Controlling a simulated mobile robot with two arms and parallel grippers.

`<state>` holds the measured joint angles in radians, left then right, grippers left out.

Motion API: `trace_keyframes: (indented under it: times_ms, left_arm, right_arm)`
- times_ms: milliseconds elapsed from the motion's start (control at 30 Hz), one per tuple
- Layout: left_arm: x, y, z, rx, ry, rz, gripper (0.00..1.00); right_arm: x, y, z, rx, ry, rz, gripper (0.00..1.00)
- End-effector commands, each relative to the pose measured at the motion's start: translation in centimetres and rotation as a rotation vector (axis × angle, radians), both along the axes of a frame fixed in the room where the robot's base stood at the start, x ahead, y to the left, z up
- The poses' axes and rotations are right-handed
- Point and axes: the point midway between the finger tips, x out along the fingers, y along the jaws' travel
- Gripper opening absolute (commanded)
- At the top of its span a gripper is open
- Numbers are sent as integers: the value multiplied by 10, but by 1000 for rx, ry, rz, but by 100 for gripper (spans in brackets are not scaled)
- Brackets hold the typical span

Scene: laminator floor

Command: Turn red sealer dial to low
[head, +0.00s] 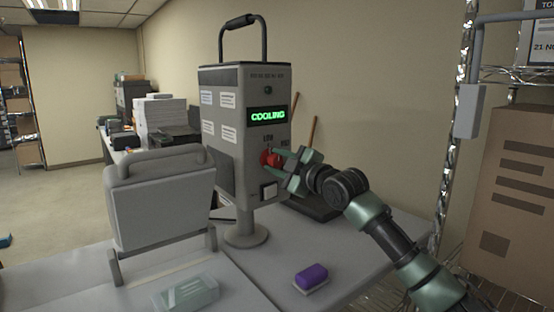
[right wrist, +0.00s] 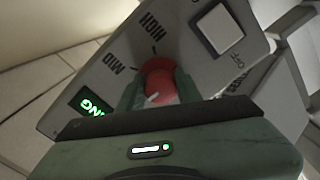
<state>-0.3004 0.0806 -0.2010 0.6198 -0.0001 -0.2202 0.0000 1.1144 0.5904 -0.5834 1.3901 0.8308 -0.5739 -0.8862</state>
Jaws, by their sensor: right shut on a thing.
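The grey sealer control box (head: 220,150) stands upright on a round-footed post on the table, with a green display (head: 267,117) reading COOLING. The red dial (head: 268,159) is on its front face below the display. My right gripper (head: 280,163) is shut on the dial, its fingers on either side of it. In the right wrist view the red dial (right wrist: 160,80) sits between the green fingers. A white mark on it points to the lower left. MID and HIGH labels show beside it; no LOW label is readable there. My left gripper is not in view.
A whitish square button (head: 269,191) marked OFF in the wrist view is below the dial. A grey handled unit (head: 160,200), a translucent block (head: 187,292) and a purple-topped block (head: 311,276) are on the table. A wire shelf with a cardboard box (head: 508,190) stands right.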

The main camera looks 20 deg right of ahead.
Motion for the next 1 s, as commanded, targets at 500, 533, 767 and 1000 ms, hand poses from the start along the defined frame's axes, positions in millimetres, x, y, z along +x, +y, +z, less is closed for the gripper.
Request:
trace_keyframes:
  times_ms: [500,533,767,1000]
  left_arm:
    - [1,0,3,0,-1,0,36]
    - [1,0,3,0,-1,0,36]
    - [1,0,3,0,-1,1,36]
    - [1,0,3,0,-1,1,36]
  right_arm:
    - [0,0,1,-50,-21,1,0]
    - [0,0,1,-50,-21,0,0]
    - [0,0,1,-49,-20,0,55]
    - [0,0,0,-48,-19,0,55]
